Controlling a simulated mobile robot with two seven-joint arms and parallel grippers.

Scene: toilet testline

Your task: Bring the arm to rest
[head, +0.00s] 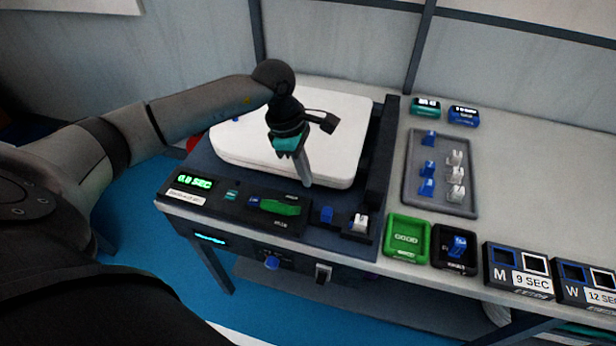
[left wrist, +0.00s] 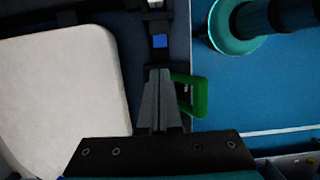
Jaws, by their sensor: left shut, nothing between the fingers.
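My left arm comes in from the left and reaches over the test bench. Its gripper (head: 307,182) points down, with its fingers together and empty, above the front edge of the white toilet lid (head: 240,150). In the left wrist view the closed fingertips (left wrist: 158,72) show between the white lid (left wrist: 65,95) and a green handle (left wrist: 200,97). I cannot tell whether the fingertips touch anything. My right gripper is in neither view.
A control panel with a green display (head: 194,181) and a green handle (head: 280,207) lies in front of the lid. To the right are a grey tray (head: 411,195) with blue and white parts, a green bin (head: 407,254), a black bin (head: 440,258) and labelled boxes (head: 518,281).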

